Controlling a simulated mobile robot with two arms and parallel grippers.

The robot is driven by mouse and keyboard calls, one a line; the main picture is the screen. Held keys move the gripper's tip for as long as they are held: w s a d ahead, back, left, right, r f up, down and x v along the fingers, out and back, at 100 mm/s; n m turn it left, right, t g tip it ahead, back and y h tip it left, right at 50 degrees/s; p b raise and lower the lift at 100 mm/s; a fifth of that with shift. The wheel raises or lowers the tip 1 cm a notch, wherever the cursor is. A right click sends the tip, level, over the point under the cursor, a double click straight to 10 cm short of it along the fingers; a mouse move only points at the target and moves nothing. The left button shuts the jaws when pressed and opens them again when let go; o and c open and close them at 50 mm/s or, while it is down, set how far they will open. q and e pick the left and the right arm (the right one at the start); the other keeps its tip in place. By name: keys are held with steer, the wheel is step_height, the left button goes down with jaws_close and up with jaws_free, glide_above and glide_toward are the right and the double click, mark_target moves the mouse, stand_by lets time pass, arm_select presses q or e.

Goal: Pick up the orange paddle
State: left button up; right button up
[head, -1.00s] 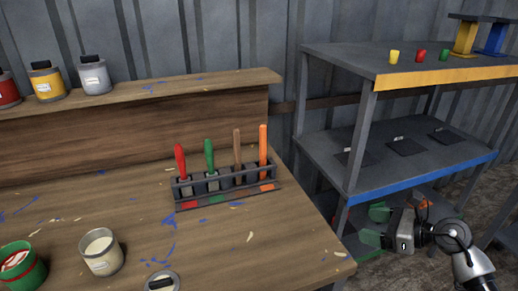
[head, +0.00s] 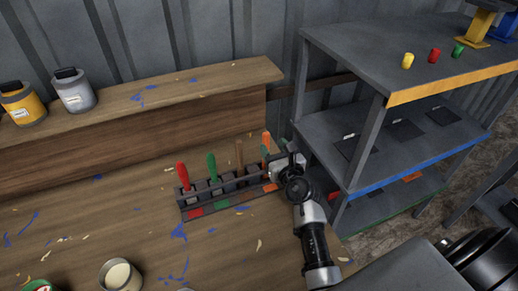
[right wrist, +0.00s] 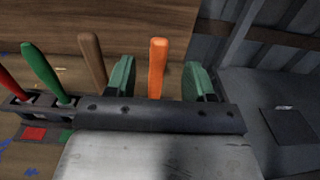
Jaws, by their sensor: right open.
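The orange paddle (right wrist: 158,68) stands upright at the right end of the dark rack; only its upper handle shows in the head view (head: 266,140). My right gripper (right wrist: 158,78) is open, with one green finger on each side of the orange handle in the right wrist view. A gap shows between the handle and each finger. In the head view the right gripper (head: 271,158) is at the rack's right end and hides the paddle's lower part. My left gripper is not in view.
The rack (head: 222,203) also holds a red paddle (head: 183,175), a green paddle (head: 212,167) and a brown paddle (head: 240,155). The brown one stands close to my left-hand finger in the wrist view. A metal shelf unit (head: 362,180) stands just right of the bench.

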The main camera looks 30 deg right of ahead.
mark_target(267, 138)
steer(key=shift+w, duration=1)
steer(key=w, duration=0.5)
steer(key=shift+d+r, duration=0.1)
steer(key=shift+d, duration=0.05)
steer(key=shift+w, duration=0.25)
jaws_close()
steer(key=shift+s, duration=0.1)
steer(key=shift+p, duration=0.3)
